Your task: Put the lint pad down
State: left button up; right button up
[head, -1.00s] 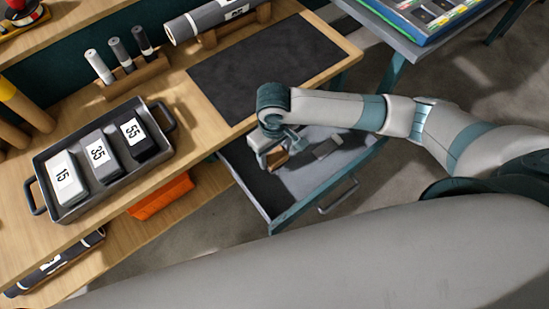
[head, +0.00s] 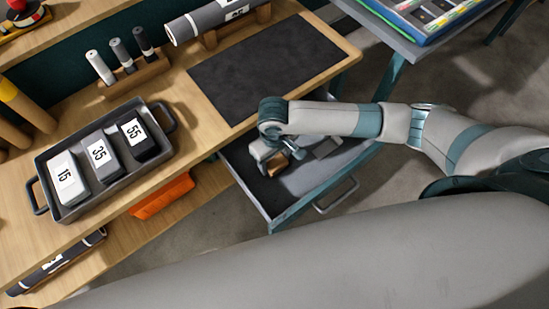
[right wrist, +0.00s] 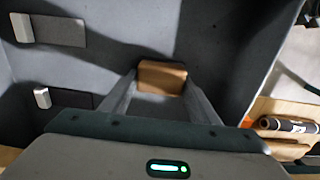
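The lint pad looks like a small tan-brown block (right wrist: 162,75) with a grey part. It sits between the fingertips of my right gripper (right wrist: 160,84), both fingers against its sides. In the head view my right gripper (head: 279,153) points down inside the open drawer (head: 287,210), with the brown block (head: 275,163) at its tips. The fingers partly hide it there. I cannot tell whether the block touches the drawer floor. My left gripper is out of view.
Grey pads with pale ends, one upper (right wrist: 58,30) and one lower (right wrist: 62,97), lie left of the block in the wrist view. Drawer walls surround the gripper. The workbench carries a dark mat (head: 265,70) and a tray (head: 75,205) of numbered blocks.

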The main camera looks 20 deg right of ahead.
aim_at(274, 160)
jog(key=o, duration=0.3)
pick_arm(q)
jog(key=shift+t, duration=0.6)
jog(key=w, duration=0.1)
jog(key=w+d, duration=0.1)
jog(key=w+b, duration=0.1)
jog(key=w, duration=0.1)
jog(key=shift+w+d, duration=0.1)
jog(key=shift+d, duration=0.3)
pick_arm(e)
notch_tip(274, 160, up, 12)
jog(key=shift+r, duration=0.15)
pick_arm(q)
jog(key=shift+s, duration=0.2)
